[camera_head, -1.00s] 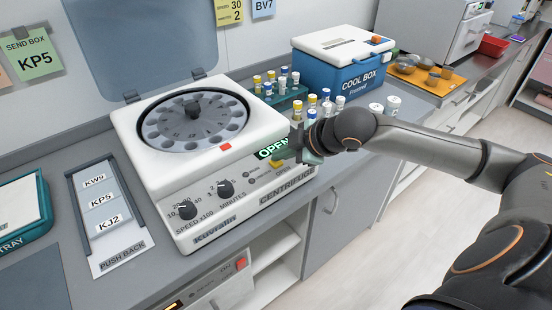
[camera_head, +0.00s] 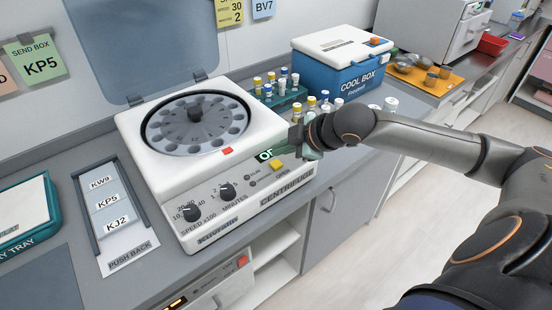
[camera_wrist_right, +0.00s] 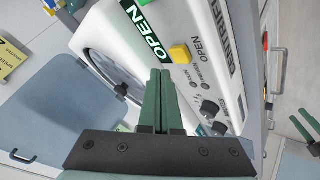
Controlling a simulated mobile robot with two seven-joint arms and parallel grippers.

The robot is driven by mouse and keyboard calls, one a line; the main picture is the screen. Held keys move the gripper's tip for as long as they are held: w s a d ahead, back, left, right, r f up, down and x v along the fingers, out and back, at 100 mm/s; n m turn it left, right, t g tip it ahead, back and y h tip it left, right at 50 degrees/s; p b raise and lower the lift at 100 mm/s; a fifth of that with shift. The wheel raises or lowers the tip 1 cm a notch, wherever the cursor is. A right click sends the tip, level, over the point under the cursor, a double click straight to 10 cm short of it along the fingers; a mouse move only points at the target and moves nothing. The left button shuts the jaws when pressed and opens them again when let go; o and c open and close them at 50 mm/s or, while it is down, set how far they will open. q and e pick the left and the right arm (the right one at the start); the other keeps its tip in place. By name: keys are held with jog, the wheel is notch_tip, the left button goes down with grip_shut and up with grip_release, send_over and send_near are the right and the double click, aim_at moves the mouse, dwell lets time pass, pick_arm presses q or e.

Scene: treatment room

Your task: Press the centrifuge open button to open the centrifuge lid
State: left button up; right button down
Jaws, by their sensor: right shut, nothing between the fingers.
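The white centrifuge (camera_head: 160,165) stands on the counter. Its translucent blue-grey lid (camera_head: 150,45) is raised behind it, and the round rotor (camera_head: 195,118) is exposed. The yellow open button (camera_head: 277,165) is on the sloped front panel, below a green lit display (camera_head: 265,155) that is partly covered by my right gripper. My right gripper (camera_head: 299,148) is beside the panel's right end, apart from the button. In the wrist view its green fingers (camera_wrist_right: 160,75) are shut and empty, close to the yellow button (camera_wrist_right: 180,54).
A blue cool box (camera_head: 340,75) and racks of capped vials (camera_head: 280,90) stand on the counter behind my right gripper. A tray with labelled cards (camera_head: 110,210) lies left of the centrifuge. The counter's front edge runs below it.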

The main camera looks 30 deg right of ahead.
aim_at(281, 165)
notch_tip(281, 165, up, 2)
jog(key=shift+r+p, duration=0.1)
jog(key=shift+p, duration=0.75)
jog(key=shift+r, duration=0.85)
